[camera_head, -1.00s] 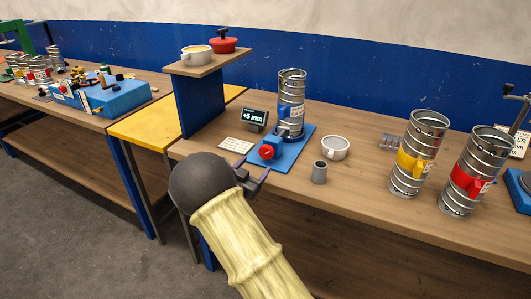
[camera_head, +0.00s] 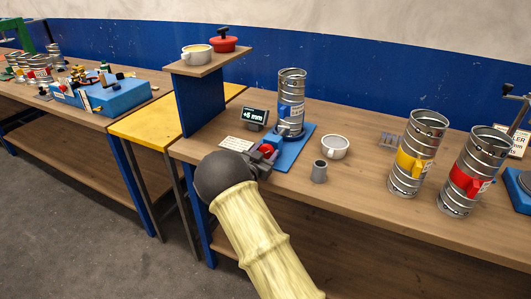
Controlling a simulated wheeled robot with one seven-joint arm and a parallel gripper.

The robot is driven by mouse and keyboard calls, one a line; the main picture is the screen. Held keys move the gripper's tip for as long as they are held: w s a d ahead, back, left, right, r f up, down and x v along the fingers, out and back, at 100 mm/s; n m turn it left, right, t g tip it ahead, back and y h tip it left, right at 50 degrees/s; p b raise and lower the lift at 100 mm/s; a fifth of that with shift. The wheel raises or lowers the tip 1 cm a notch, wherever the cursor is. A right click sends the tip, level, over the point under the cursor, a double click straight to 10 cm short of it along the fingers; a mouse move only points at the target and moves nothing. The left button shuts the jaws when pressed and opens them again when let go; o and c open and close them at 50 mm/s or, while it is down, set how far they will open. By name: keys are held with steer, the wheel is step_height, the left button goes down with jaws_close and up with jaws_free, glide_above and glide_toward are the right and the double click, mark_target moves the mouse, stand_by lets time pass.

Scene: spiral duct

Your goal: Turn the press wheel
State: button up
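The small red wheel (camera_head: 267,149) sits on the front of the blue press (camera_head: 276,141), which has a blue base plate (camera_head: 292,154). A silver spiral duct (camera_head: 291,95) with a blue tag stands upright on the press. My gripper (camera_head: 266,154) is right at the red wheel, with its dark fingers on either side of it. The fingers partly cover the wheel. I cannot tell whether they touch or grip it. My dark round wrist hides the bench edge in front of the press.
A "+6 mm" display (camera_head: 254,118) and a card (camera_head: 237,144) stand left of the press. A white cup (camera_head: 335,147) and a grey cylinder (camera_head: 319,171) are to its right. Ducts with yellow (camera_head: 412,160) and red (camera_head: 468,177) tags stand farther right. A raised shelf (camera_head: 207,63) is at left.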

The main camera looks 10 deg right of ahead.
steer(key=c, duration=0.5)
steer(key=shift+o, duration=0.2)
steer(key=shift+f+m+b, duration=0.1)
steer(key=shift+m+b, duration=0.2)
steer(key=shift+b, duration=0.15)
steer(key=m+b, duration=0.2)
steer(key=b, duration=0.2)
steer(key=shift+d+f+m, duration=0.1)
steer(key=shift+f+m, duration=0.05)
steer(key=shift+m, duration=0.25)
steer(key=shift+m+b, duration=1)
steer(key=shift+b, duration=0.25)
steer(key=shift+r+m+b, duration=0.2)
steer(key=shift+m+b, duration=0.3)
steer(key=o, duration=1)
